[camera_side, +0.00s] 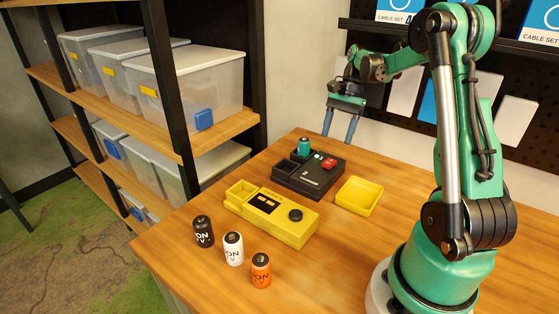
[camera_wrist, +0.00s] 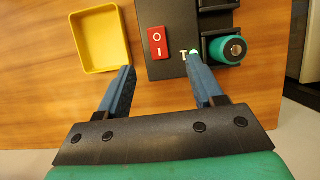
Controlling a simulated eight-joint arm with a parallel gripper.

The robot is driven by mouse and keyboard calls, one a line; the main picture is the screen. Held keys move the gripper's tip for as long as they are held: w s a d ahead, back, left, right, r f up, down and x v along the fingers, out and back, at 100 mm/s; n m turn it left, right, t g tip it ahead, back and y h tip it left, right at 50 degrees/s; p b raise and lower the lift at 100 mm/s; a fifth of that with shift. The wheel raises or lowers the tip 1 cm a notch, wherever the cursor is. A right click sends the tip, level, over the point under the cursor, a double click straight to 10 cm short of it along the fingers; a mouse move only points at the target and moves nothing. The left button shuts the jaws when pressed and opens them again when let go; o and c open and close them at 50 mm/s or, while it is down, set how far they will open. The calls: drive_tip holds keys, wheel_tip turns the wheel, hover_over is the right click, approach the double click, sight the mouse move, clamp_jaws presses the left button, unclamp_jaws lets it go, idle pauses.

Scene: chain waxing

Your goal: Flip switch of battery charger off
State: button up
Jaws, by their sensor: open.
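The black battery charger (camera_side: 309,181) lies on the wooden table, with a red rocker switch (camera_side: 328,164) on its top. In the wrist view the switch (camera_wrist: 158,43) shows the marks O and I; which side is pressed I cannot tell. A small green light (camera_side: 318,155) glows on the charger. A teal battery (camera_side: 304,146) sits in one charger slot; it also shows in the wrist view (camera_wrist: 228,50). My gripper (camera_side: 339,137) is open, empty and pointing down, above and behind the charger. In the wrist view its fingers (camera_wrist: 161,70) spread below the switch.
A yellow tray (camera_side: 358,195) stands right of the charger. A yellow device with a black knob (camera_side: 295,215) lies in front. Black (camera_side: 203,231), white (camera_side: 233,248) and orange (camera_side: 261,270) batteries stand at the front left. A shelf with bins (camera_side: 185,90) stands left.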

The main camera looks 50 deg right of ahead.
sight(331, 161)
drive_tip(key=shift+s+d+f, duration=0.1)
drive_tip(key=shift+f, duration=0.2)
drive_tip(key=shift+x, duration=2.6)
drive_tip(key=shift+c, duration=0.2)
